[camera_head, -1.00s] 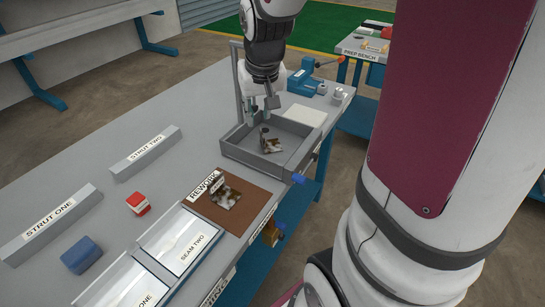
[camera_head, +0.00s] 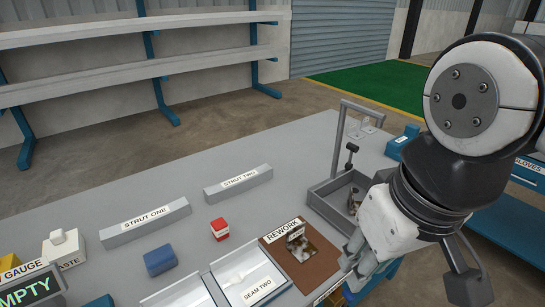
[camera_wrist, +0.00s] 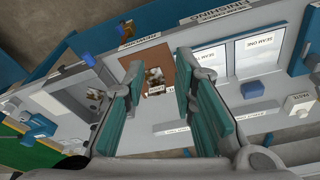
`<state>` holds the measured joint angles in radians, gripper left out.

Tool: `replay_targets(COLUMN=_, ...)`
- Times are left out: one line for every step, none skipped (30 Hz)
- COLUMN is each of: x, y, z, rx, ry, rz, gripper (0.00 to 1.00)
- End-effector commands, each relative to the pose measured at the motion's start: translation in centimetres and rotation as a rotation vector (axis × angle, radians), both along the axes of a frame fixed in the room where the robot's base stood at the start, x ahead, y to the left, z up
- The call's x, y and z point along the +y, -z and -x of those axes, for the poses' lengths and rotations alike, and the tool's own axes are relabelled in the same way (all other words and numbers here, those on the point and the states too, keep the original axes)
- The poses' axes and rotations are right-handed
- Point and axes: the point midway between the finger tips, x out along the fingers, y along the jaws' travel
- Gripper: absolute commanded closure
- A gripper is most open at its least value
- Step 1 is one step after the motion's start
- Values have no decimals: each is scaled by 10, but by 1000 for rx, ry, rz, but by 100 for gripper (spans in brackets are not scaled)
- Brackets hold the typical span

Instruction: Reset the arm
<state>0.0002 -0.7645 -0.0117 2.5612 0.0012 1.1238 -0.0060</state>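My gripper (camera_wrist: 160,110) is open in the wrist view, its two teal-padded fingers well apart with nothing between them but the bench far below. In the head view my gripper (camera_head: 358,258) hangs at the right, over the front edge of the bench (camera_head: 120,198), partly hidden by my own wrist. My arm is folded up close at the right of the head view.
A grey tray (camera_head: 322,208) with a patterned piece (camera_head: 354,200) stands at the right. A brown rework mat (camera_head: 325,262) bears another piece. Struts (camera_head: 238,183), a red block (camera_head: 219,229) and a blue block (camera_head: 160,260) lie to the left. Empty shelves stand behind.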

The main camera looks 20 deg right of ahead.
Motion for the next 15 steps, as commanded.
replay_targets(x=0, y=0, z=0, rx=0, ry=1, rz=0, gripper=75)
replay_targets(x=0, y=-1, z=0, rx=-1, ry=1, rz=0, gripper=75)
replay_targets(x=0, y=-3, z=0, rx=-3, ry=1, rz=0, gripper=75)
replay_targets(x=0, y=-5, z=0, rx=-6, ry=1, rz=1, gripper=75)
replay_targets(x=0, y=-9, z=1, rx=-11, ry=0, rz=1, gripper=75)
replay_targets(x=0, y=-16, z=1, rx=-21, ry=1, rz=2, gripper=75)
replay_targets(x=-1, y=-23, z=1, rx=-30, ry=1, rz=3, gripper=75)
replay_targets(x=-1, y=-30, z=1, rx=-41, ry=0, rz=4, gripper=75)
replay_targets(x=-1, y=-39, z=1, rx=-56, ry=1, rz=6, gripper=75)
replay_targets(x=-1, y=-46, z=1, rx=-68, ry=0, rz=7, gripper=75)
replay_targets(x=-1, y=-52, z=2, rx=-79, ry=0, rz=8, gripper=75)
replay_targets(x=-1, y=-60, z=2, rx=-93, ry=0, rz=10, gripper=75)
replay_targets(x=-2, y=-65, z=2, rx=-103, ry=-1, rz=11, gripper=75)
replay_targets(x=-2, y=-70, z=2, rx=-111, ry=-1, rz=11, gripper=75)
replay_targets(x=-2, y=-75, z=2, rx=-121, ry=-1, rz=12, gripper=75)
